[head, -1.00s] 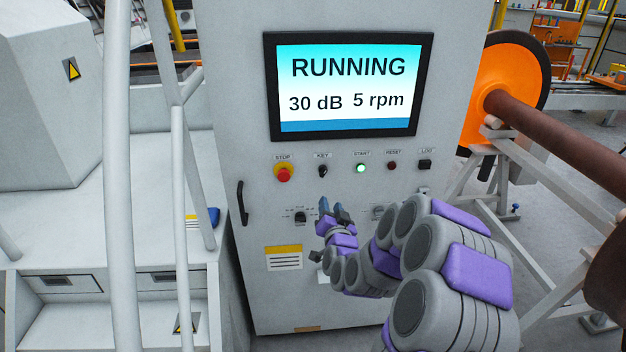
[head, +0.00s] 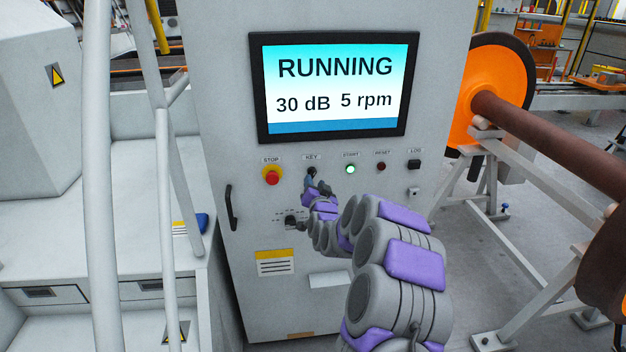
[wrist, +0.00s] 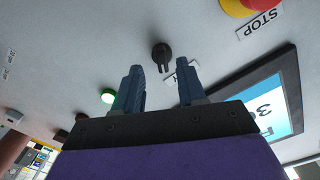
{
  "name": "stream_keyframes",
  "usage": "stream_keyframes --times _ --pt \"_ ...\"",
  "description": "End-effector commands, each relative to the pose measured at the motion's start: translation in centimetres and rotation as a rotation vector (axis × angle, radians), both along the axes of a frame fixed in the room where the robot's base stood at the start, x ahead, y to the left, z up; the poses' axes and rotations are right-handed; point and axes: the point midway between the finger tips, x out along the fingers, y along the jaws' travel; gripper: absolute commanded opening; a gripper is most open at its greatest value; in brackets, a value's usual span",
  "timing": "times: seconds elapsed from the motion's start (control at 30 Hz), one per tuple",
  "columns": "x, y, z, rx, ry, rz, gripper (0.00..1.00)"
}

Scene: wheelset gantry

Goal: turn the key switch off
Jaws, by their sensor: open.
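The black key switch (wrist: 161,56) sits on the grey cabinet front under the KEY label. In the wrist view it shows between and beyond the two fingertips of my gripper (wrist: 160,85). In the head view the key switch (head: 311,172) is partly covered by my gripper (head: 318,187), which is just below it. My gripper is open, with a finger to either side and nothing between them. I cannot tell any contact with the key. The screen (head: 334,85) reads RUNNING, 30 dB, 5 rpm.
The red STOP button (head: 272,177) is left of the key. The lit green START button (head: 350,169) and the dark red RESET button (head: 381,167) are to the right. A black handle (head: 231,207) juts from the cabinet's left side. White rails stand further left.

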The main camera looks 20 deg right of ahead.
Motion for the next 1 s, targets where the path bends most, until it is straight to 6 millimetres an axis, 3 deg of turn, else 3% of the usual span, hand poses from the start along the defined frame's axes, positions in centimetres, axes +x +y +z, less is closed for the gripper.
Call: stream_keyframes --times 0.4,0.83,1.0 --pt "3.7 -1.1 0.1 -0.001 -0.004 -0.001 0.40" --pt "4.2 -1.2 0.1 -0.001 -0.003 -0.001 0.40" --pt "4.2 -1.2 0.1 -0.001 -0.003 -0.001 0.24"
